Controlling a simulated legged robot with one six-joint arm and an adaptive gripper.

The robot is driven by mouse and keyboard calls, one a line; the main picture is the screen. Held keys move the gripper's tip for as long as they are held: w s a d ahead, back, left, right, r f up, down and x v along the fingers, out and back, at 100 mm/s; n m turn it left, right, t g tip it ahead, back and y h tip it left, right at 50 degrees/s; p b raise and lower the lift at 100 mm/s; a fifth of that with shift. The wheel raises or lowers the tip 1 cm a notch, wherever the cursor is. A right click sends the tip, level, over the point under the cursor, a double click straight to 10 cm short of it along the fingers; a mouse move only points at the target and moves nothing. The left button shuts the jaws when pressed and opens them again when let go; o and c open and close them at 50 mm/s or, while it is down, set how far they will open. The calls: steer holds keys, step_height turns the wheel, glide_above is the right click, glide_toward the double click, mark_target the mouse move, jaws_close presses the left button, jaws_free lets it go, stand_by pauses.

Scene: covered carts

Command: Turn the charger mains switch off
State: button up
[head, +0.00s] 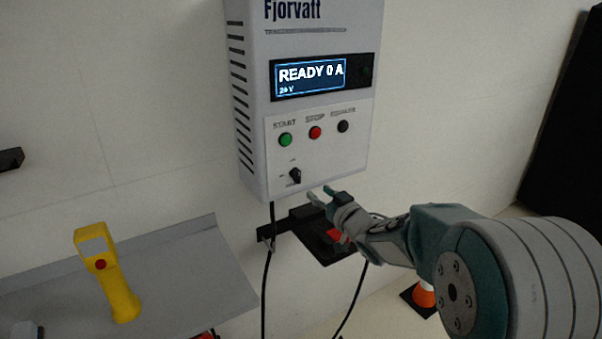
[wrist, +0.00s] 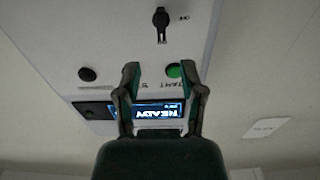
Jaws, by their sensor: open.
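The charger (head: 318,200) is a pale wall box; its lit display (head: 310,76) reads "READY 0 A". Its mains switch, a small black rotary knob (head: 295,175), sits at the lower left of the front panel. In the wrist view, which shows the panel upside down, the knob (wrist: 161,18) is at the top, its long side roughly in line with the picture's vertical. My gripper (head: 320,193) is open and empty, just right of and below the knob in the head view. In the wrist view the open fingers (wrist: 165,78) are apart from the knob.
Green start (head: 285,140), red stop (head: 315,132) and black (head: 343,126) buttons sit above the knob. A black bracket with a red-marked connector (head: 335,236) and hanging cables is below. An orange cone (head: 424,295) is on the floor.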

mark_target(299, 177)
steer(key=x, duration=1)
steer(key=shift+s+a, duration=0.1)
steer(key=shift+a, duration=0.15)
steer(key=shift+d, duration=0.25)
jaws_close()
steer(key=shift+a, duration=0.15)
